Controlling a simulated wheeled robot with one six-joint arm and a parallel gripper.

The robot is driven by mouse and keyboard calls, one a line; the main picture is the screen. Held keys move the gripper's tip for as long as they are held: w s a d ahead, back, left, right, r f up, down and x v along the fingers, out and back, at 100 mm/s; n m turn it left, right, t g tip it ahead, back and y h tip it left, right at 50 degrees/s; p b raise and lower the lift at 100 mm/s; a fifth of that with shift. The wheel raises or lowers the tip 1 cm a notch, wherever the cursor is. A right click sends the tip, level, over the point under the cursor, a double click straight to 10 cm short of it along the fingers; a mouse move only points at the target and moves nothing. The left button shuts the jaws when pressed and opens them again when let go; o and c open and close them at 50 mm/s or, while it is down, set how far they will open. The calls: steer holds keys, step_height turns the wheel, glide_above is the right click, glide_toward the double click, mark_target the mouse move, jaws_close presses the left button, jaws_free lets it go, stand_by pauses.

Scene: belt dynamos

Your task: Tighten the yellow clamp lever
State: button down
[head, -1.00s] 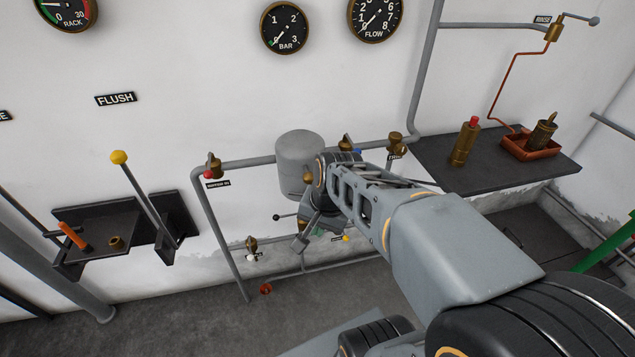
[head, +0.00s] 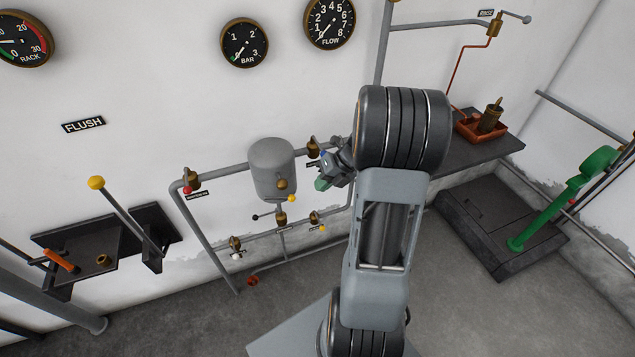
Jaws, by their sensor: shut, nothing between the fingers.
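Several yellow-tipped parts show in the head view, and I cannot tell which is the clamp lever. A long lever with a yellow ball knob (head: 96,183) leans over a dark bracket at the left. A small yellow knob (head: 292,198) sits on the pipework below the grey cylinder, and another yellow knob (head: 322,228) is by the lower valve. My gripper (head: 321,184) is shut and empty, to the right of the cylinder and above the lower yellow knob. It appears apart from both small knobs. My arm hides part of the pipework at the right.
The grey cylinder (head: 271,168) hangs on the wall pipes among brass valves. Dark brackets (head: 130,244) jut from the wall at the left. A dark shelf (head: 470,152) with a red tray (head: 470,128) and a green lever (head: 540,220) are at the right.

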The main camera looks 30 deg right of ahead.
steer(key=w+a+f, duration=0.4)
steer(key=w+f, duration=0.1)
steer(key=f, duration=0.3)
steer(key=shift+w+a+p, duration=0.3)
steer(key=shift+p, duration=0.1)
steer(key=shift+f, duration=0.1)
